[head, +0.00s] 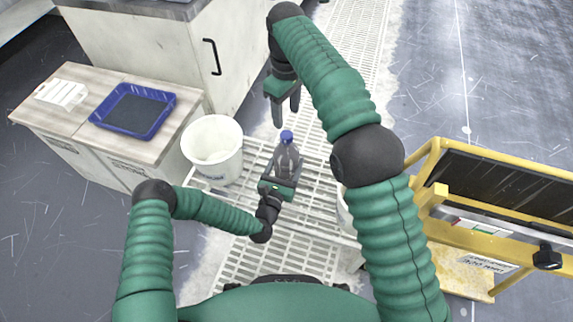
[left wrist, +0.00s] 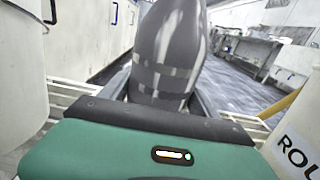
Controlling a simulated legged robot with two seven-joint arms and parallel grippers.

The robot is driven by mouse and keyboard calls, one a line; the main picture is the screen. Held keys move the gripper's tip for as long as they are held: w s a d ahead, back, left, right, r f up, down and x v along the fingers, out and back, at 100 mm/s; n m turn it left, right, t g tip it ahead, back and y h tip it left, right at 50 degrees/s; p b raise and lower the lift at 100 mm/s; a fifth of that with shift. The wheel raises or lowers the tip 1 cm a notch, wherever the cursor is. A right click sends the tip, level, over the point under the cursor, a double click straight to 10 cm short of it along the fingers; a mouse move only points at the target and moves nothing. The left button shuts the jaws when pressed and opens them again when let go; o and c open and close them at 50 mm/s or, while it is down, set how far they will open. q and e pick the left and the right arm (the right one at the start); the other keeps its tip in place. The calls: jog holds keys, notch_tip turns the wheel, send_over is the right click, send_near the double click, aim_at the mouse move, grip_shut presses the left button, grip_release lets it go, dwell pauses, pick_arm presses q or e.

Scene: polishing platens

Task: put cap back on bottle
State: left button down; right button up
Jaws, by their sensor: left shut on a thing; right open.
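A clear grey bottle (head: 286,161) stands upright at the middle of the head view, with a blue cap (head: 287,136) at the top of its neck. Whether the cap is fully seated cannot be told. My left gripper (head: 280,178) is shut around the bottle's lower body. In the left wrist view the bottle (left wrist: 168,55) rises between the fingers of this gripper (left wrist: 160,105), and its top is cut off by the frame. My right gripper (head: 287,117) is open, fingers pointing down, just above and behind the cap, with nothing between its fingers.
A white bucket (head: 212,150) stands left of the bottle on a white slatted rack (head: 318,196). A yellow-framed machine (head: 470,235) stands at right.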

aim_at(286, 134)
jog(key=n, duration=0.6)
jog(key=shift+n, duration=0.3)
jog(key=n, duration=0.3)
jog(key=shift+n, duration=0.3)
jog(key=n, duration=0.5)
jog(key=shift+n, duration=0.4)
jog(key=n, duration=0.6)
jog(key=shift+f, duration=0.1)
notch_tip(286, 134, down, 8)
jog(key=shift+r, duration=0.1)
grip_shut()
